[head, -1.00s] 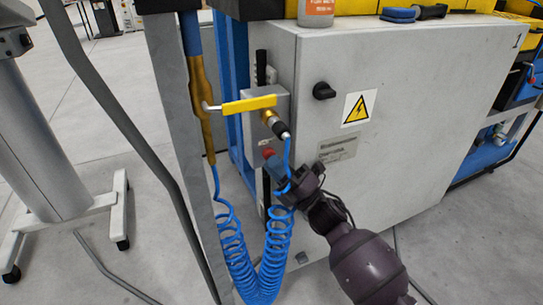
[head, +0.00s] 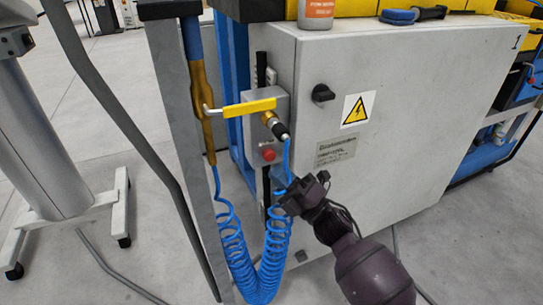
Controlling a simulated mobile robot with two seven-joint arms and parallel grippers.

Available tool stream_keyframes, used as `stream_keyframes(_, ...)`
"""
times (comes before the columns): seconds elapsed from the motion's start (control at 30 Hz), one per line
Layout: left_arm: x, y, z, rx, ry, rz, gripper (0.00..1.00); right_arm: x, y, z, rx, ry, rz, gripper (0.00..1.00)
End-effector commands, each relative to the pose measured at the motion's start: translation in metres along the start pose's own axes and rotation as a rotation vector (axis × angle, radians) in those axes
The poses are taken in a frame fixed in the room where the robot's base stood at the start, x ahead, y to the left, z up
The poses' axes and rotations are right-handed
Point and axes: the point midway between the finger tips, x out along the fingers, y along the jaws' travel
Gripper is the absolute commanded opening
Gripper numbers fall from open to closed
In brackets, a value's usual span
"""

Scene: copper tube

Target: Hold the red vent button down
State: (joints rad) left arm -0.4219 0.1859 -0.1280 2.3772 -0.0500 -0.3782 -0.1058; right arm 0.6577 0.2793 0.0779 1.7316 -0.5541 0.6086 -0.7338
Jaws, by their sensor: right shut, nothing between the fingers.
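The red vent button (head: 268,155) sits low on the front of a small grey valve box (head: 255,140), left of the large cabinet. It is in plain sight and nothing touches it. My right gripper (head: 283,199) is below and to the right of the button, apart from it, beside the blue hose. It is shut with nothing in it. My left gripper is not in view.
A yellow lever handle (head: 249,107) lies level above the button. A black hose connector (head: 277,128) and a coiled blue hose (head: 275,240) hang close to my right gripper. A grey post (head: 185,150) stands to the left; the grey cabinet (head: 420,120) is behind.

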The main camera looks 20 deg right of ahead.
Motion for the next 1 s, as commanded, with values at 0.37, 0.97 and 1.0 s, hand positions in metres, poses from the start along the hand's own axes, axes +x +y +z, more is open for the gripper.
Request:
stream_keyframes(0.37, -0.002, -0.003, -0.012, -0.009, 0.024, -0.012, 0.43, -0.018, 0.014, -0.014, 0.001, -0.001, 0.000, 0.00)
stream_keyframes(0.97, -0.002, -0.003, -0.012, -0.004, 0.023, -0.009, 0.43, -0.028, 0.012, -0.016, 0.024, -0.018, -0.017, 0.00)
stream_keyframes(1.0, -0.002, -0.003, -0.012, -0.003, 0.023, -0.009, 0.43, -0.035, 0.010, -0.017, 0.045, -0.035, -0.033, 0.00)
